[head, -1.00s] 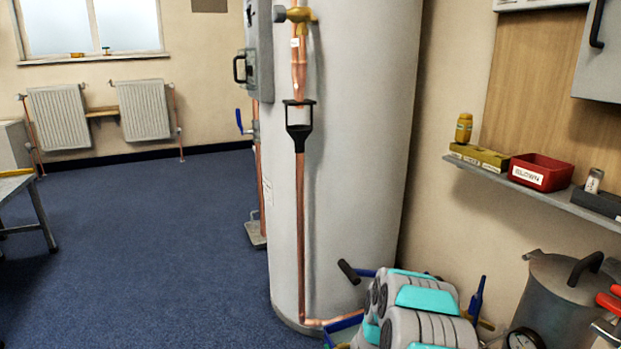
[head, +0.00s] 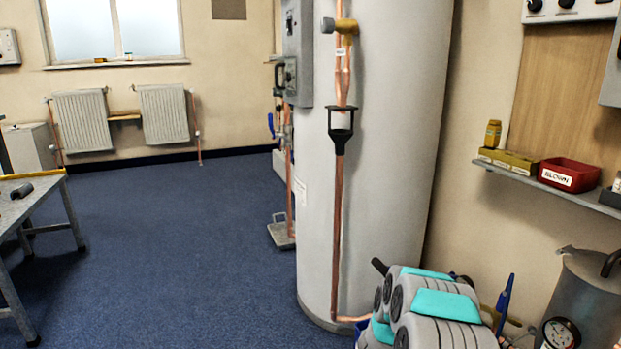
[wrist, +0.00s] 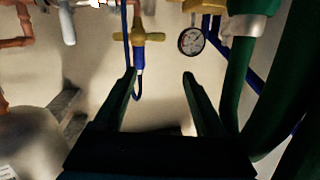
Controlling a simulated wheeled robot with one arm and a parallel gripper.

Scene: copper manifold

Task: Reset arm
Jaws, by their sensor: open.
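My gripper (wrist: 160,78) shows in the wrist view with its two dark fingers apart and nothing between them. Beyond the fingertips are a brass cross-shaped fitting (wrist: 140,38) with a blue hose below it and a round gauge (wrist: 191,41). I cannot tell how far off they are. In the head view, grey and teal links of my arm show at the bottom right, in front of the tall white cylinder (head: 395,150). The gripper itself does not show there.
A copper pipe (head: 337,230) with a black bracket (head: 341,128) runs down the cylinder. A shelf (head: 545,187) with a red bin (head: 569,174) is at right, above a grey pot (head: 590,300). A workbench (head: 45,197) stands left. Blue floor (head: 180,250) between is clear.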

